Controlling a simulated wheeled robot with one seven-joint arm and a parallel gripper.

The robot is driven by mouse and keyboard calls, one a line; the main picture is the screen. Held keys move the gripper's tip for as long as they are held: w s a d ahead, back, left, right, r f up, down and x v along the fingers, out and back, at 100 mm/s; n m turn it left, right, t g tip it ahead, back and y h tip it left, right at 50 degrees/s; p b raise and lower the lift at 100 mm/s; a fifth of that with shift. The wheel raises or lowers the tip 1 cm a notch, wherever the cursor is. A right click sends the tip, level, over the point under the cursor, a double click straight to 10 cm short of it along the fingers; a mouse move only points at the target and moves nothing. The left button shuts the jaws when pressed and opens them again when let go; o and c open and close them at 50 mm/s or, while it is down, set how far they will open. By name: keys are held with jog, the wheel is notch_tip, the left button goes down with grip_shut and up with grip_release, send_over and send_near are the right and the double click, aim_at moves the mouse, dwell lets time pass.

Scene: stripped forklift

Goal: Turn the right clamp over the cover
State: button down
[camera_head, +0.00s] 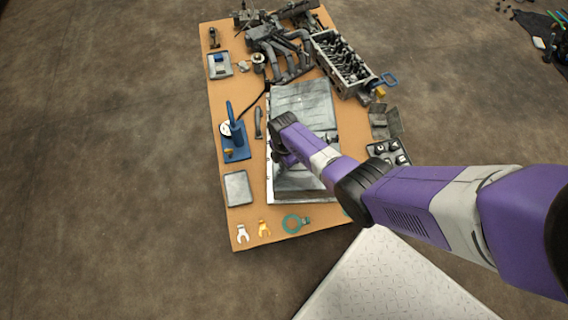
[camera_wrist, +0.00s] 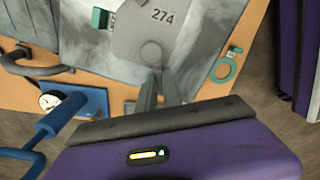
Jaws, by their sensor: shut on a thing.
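The grey cover (camera_wrist: 178,37), marked 274, lies flat on a larger grey metal housing (camera_head: 300,97). A teal block, which looks like a clamp (camera_wrist: 101,18), stands beside the cover at the upper left of the wrist view. I cannot tell which is the right clamp. My gripper (camera_wrist: 156,74) points down at the cover's round knob (camera_wrist: 151,53), with its fingers close together. It appears shut on that knob, though the contact is partly hidden. In the head view my arm hides the cover and clamps.
A blue stand with a dial gauge (camera_head: 234,138) is left of the housing. A teal ring tool (camera_head: 294,223) and two small forked pieces lie near the front edge. Engine parts (camera_head: 345,65) crowd the back. A grey tray (camera_head: 237,188) sits at the left.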

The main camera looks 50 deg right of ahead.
dwell(0.4)
jog(key=c, duration=1.8)
grip_release()
notch_tip(320, 180, up, 8)
jog(key=p, duration=0.4)
jog(key=shift+f, duration=0.1)
